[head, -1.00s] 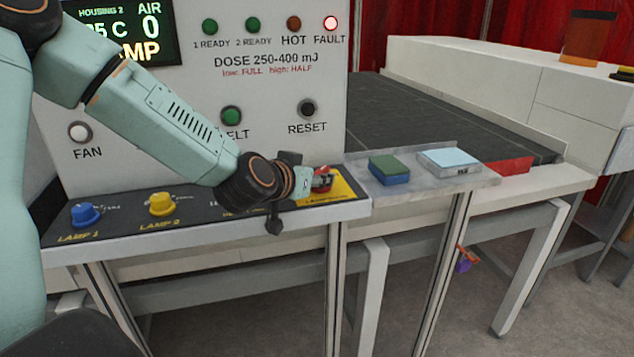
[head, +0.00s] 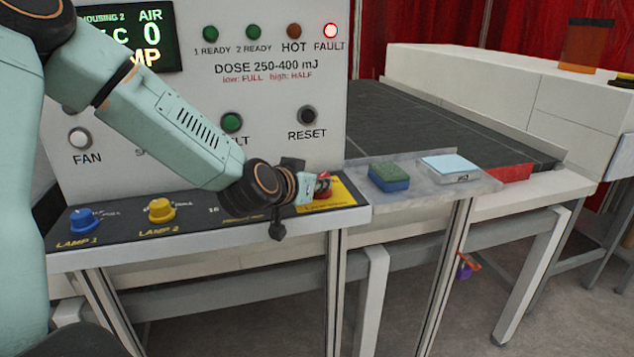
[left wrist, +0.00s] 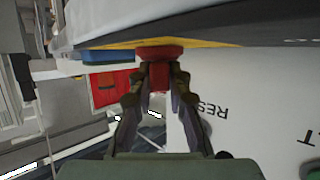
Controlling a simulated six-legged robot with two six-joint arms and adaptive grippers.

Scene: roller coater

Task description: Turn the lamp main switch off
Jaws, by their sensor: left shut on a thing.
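The lamp main switch is a red knob (head: 324,189) on a yellow plate (head: 346,190) at the right end of the sloped control panel. My left gripper (head: 316,186) reaches it from the left and is shut on it. In the left wrist view the fingertips (left wrist: 159,75) close around the red handle (left wrist: 160,76) below its wider red base, against the yellow plate (left wrist: 205,43). In the head view my gripper hides part of the knob, so its exact angle is hard to tell. My right gripper is not in view.
On the panel are a blue LAMP 1 knob (head: 85,220) and a yellow LAMP 2 knob (head: 160,210). The upright face has a lit red FAULT lamp (head: 330,31) and a black RESET button (head: 307,115). A grey shelf (head: 430,189) holds a green-blue block (head: 388,176) and a pale-blue-topped block (head: 448,167).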

